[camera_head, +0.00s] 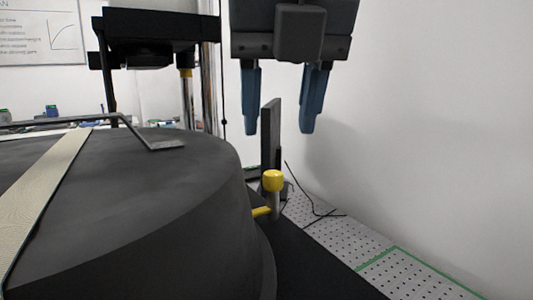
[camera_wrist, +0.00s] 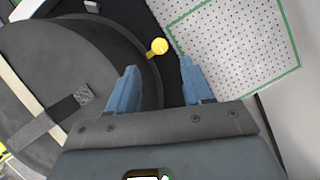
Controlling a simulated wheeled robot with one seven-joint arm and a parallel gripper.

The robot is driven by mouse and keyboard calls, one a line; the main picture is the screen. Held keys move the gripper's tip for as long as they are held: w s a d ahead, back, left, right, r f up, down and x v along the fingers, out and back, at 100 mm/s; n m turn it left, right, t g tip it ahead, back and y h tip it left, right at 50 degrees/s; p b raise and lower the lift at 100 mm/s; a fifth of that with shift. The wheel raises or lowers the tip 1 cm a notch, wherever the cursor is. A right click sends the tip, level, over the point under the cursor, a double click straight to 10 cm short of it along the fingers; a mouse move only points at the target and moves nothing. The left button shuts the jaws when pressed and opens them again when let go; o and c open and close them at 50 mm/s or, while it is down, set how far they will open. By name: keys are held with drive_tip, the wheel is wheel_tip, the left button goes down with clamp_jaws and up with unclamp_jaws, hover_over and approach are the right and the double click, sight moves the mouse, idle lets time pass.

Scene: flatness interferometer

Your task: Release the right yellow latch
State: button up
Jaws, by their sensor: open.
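The right yellow latch (camera_head: 272,182) is a small upright post with a yellow cap beside the right edge of a large dark round drum (camera_head: 150,215). A yellow tab shows low on its left. In the wrist view my gripper (camera_wrist: 159,80) is also open and empty, apart from the latch.
A perforated white board with green edging (camera_head: 370,255) lies to the right. A beige strap (camera_head: 45,190) crosses the drum. A dark stand (camera_head: 155,28) is at the back left.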

sight(274, 173)
drive_tip(key=p+x, duration=0.1)
drive_tip(key=x, duration=0.6)
drive_tip(key=shift+w+f+p, duration=0.2)
drive_tip(key=shift+f+p, duration=0.15)
drive_tip(key=shift+p, duration=0.05)
clamp_jaws()
